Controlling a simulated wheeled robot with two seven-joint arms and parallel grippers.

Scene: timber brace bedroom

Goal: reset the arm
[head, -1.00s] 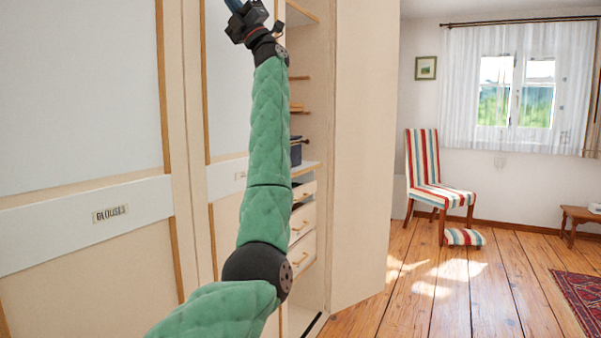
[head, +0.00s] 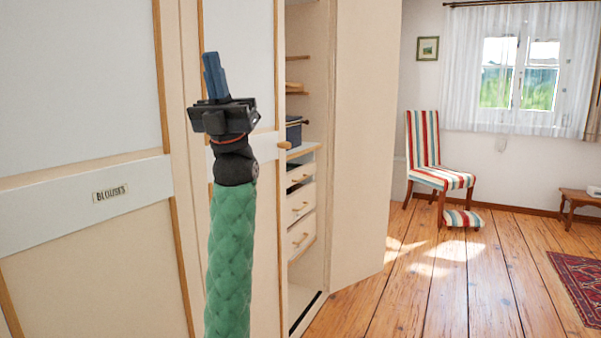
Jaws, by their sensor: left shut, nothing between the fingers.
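My left arm, covered in green padding, rises from the bottom of the head view. My left gripper (head: 213,76) points up, with its blue fingers together and nothing between them. It is in front of the pale wardrobe doors, left of the open wardrobe section (head: 306,150). My right gripper is not in the view.
The wardrobe's left door (head: 80,190) carries a "BLOUSES" label. An open door panel (head: 362,140) stands out beside shelves and drawers (head: 300,205). A striped chair (head: 436,165), a small wooden bench (head: 580,200) and a red rug (head: 578,283) are to the right.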

